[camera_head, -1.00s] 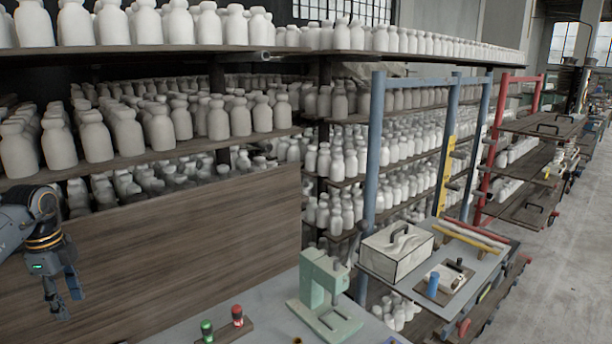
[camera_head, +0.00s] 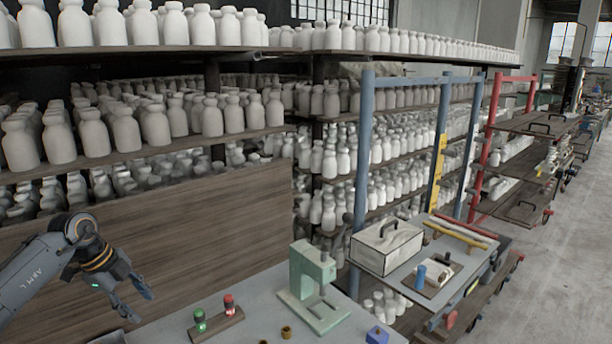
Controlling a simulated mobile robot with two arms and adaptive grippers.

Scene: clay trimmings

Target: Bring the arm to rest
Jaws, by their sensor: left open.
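My left gripper (camera_head: 137,303) is at the lower left, above the left part of the grey bench. Its fingers are apart and point down and to the right. Nothing shows between them. My left arm (camera_head: 42,268) comes in from the left edge. My right gripper and right arm are not in this view.
On the bench (camera_head: 222,306) stand a pale green press (camera_head: 315,285), a button block (camera_head: 219,325) with green and red knobs, and a small blue block (camera_head: 377,335). A wooden panel (camera_head: 200,225) stands behind. A white box (camera_head: 386,248) sits on a cart at right.

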